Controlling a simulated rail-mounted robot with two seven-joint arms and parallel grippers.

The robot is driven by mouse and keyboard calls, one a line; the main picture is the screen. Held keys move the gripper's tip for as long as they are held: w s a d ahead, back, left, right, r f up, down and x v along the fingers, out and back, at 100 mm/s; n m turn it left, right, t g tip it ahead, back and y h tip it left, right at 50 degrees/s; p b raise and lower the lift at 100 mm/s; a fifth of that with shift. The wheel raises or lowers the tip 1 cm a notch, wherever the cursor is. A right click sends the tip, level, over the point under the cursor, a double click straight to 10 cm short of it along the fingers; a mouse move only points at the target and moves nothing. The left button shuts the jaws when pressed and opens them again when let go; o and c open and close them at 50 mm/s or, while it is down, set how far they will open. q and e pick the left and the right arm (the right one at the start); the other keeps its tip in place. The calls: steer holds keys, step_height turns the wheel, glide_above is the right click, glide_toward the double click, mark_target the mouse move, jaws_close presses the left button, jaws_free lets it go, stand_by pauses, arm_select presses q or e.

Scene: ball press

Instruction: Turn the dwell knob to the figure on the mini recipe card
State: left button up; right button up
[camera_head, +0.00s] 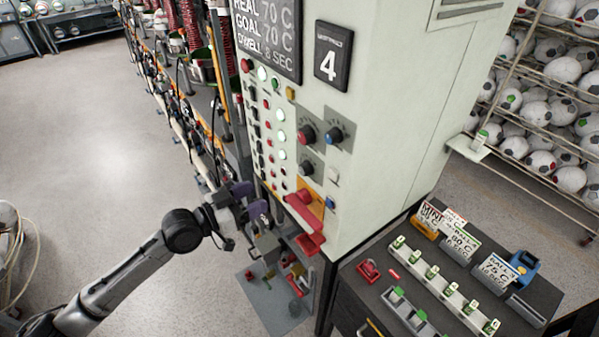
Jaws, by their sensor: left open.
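The display (267,35) shows REAL 70 C, GOAL 70 C and a DWELL figure that looks like 8 SEC. The mini recipe card (431,214) stands on the dark bench; its lower figures are partly hidden or too small to read. My left gripper (252,203) is open and empty, low beside the panel's lower left, apart from the knobs.
A red tray (311,243) juts from the panel's lower front. The bench (350,290) holds other recipe cards (497,270) and a rack of green-marked pieces (440,287). Ball racks (540,110) stand at right. The floor at left (110,150) is clear.

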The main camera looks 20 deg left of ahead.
mark_target(301, 172)
arm_select(q)
steer(key=shift+t, duration=0.3)
steer(key=x, duration=0.4)
steer(key=p+x, duration=0.1)
steer(key=x, duration=0.6)
steer(key=shift+w+d+r+p, duration=0.25)
steer(key=shift+w+r+p, duration=0.05)
steer(key=shift+x, duration=1)
steer(key=shift+c, duration=0.4)
